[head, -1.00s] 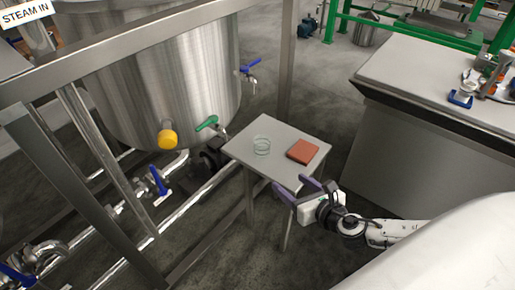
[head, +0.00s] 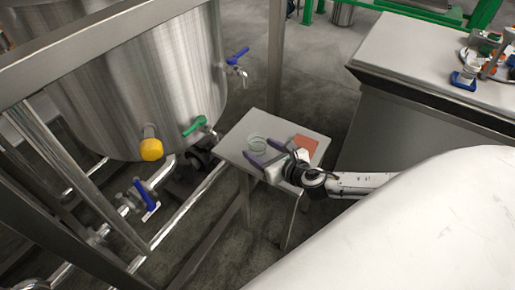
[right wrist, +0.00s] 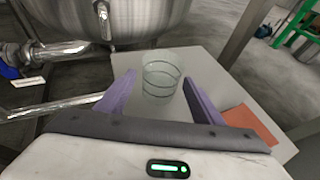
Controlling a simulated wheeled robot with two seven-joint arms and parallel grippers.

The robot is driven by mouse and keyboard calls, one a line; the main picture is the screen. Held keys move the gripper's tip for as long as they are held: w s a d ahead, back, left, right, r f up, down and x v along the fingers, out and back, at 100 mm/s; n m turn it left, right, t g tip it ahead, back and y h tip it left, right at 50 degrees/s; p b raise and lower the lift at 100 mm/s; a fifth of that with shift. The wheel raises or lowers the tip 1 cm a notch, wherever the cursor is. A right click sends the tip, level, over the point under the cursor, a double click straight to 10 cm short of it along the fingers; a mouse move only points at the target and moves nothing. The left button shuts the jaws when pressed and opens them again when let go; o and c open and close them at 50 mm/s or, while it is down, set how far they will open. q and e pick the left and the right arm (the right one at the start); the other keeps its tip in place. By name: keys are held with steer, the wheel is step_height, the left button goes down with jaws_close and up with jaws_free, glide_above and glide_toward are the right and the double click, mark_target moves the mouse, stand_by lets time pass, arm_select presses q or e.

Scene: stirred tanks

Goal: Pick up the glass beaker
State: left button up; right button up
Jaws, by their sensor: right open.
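The glass beaker (head: 257,144) is clear and stands upright on a small grey table (head: 234,153). It also shows in the right wrist view (right wrist: 161,78), ahead of my gripper and roughly between the lines of its two fingers. My right gripper (head: 262,153) is open, with its purple fingers pointing at the beaker from the near right. In the right wrist view its fingertips (right wrist: 160,82) lie on either side of the beaker; I cannot tell whether they touch it. My left gripper is not in view.
A steel tank (head: 150,80) with a green-handled valve (head: 194,125) stands close to the left. A larger bench (head: 410,60) stands to the right.

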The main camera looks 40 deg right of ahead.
mark_target(257, 147)
steer(key=shift+b+x, duration=0.3)
steer(key=shift+x, duration=1.25)
steer(key=shift+s, duration=0.1)
steer(key=c, duration=1.1)
